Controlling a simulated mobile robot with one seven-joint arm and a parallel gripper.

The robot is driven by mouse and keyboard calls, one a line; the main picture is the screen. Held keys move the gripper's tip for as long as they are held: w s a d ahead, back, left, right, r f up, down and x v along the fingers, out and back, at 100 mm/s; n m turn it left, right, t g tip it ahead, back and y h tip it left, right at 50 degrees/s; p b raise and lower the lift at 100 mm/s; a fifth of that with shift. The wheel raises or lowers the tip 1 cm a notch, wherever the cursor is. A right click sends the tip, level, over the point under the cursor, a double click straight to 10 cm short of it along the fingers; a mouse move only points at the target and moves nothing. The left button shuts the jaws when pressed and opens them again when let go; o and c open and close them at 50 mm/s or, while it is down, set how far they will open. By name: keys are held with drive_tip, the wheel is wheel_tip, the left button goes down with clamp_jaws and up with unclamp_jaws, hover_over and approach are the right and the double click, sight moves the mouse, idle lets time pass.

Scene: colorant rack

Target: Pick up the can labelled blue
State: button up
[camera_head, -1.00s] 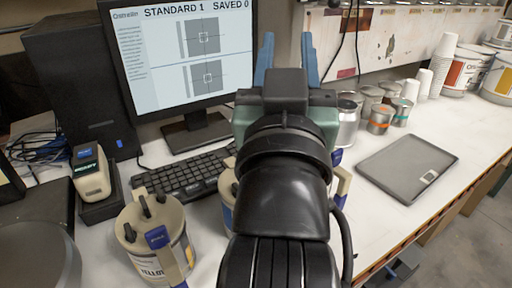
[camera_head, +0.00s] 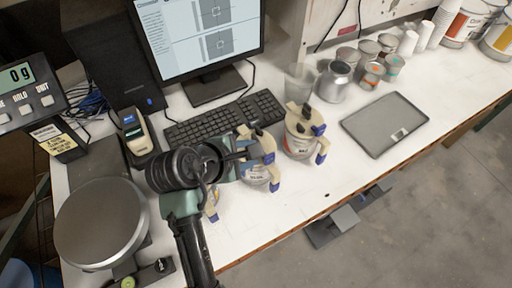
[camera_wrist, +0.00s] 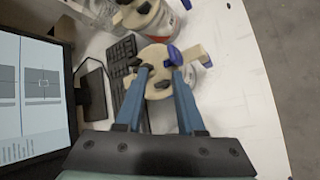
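The middle can (camera_head: 256,174) has a beige lid, blue-tipped clamps and a label with a bluish band; its lettering is too small to read surely. My gripper (camera_head: 247,153) is at its lid in the head view. In the wrist view, my gripper (camera_wrist: 159,69) has its two blue fingers apart, over the middle can's beige lid (camera_wrist: 158,54). A dark knob shows between them. I cannot tell whether the fingers touch the lid. Another can (camera_head: 299,143) with reddish label print stands to the right. A third can (camera_head: 212,203) is mostly hidden behind my arm.
A keyboard (camera_head: 225,118) and monitor (camera_head: 205,40) stand behind the cans. A grey tray (camera_head: 385,122) lies to the right, with a silver can (camera_head: 335,82) and small tins behind it. A scale plate (camera_head: 100,222) is at left. The table's front edge is close to the cans.

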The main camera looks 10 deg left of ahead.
sight(271, 182)
drive_tip(key=s+f+n+g+h, duration=0.2)
drive_tip(key=s+f+n, duration=0.3)
drive_tip(key=n, duration=0.1)
drive_tip(key=x, duration=0.2)
drive_tip(key=p+x, duration=0.1)
drive_tip(key=x, duration=0.3)
drive_tip(key=shift+w+d+r, duration=0.1)
drive_tip(key=shift+w+d, duration=0.05)
drive_tip(key=shift+d, duration=0.35)
drive_tip(key=shift+a+p+x, duration=0.2)
drive_tip(key=shift+p+x, duration=0.45)
drive_tip(key=shift+x, duration=2.05)
clamp_jaws()
